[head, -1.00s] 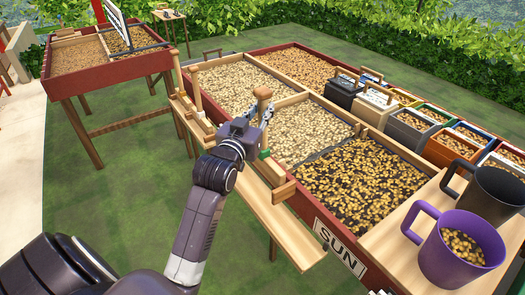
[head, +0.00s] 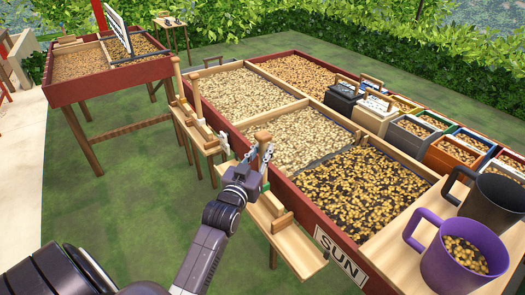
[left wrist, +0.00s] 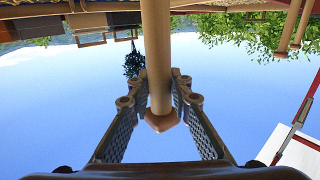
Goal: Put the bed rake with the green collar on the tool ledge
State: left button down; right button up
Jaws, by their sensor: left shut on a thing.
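The bed rake (head: 263,136) is upright, with a wooden handle and rounded top. My left gripper (head: 258,160) is shut on its handle near the top. The green collar (head: 265,187) shows just below the fingers. A wooden block (head: 282,222), seemingly the rake's head, is low over the tool ledge (head: 295,250); I cannot tell whether it touches. In the left wrist view the handle (left wrist: 160,60) runs between the two fingers (left wrist: 155,92), its knobbed end towards the camera. My arm hides part of the ledge. My right gripper is not in view.
More upright wooden handles (head: 196,95) stand at the ledge's left part. The drying bed (head: 285,185) lies beside it. A purple mug (head: 465,258) and a dark mug (head: 492,205) stand on the right board. Another bed (head: 110,90) stands at back left.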

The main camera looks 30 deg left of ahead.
pick_arm(q)
jog(key=c, duration=1.8)
grip_release()
jog(key=shift+o, duration=0.2)
jog(key=b+v, duration=0.1)
jog(key=v, duration=1.1)
jog(key=shift+r, duration=0.1)
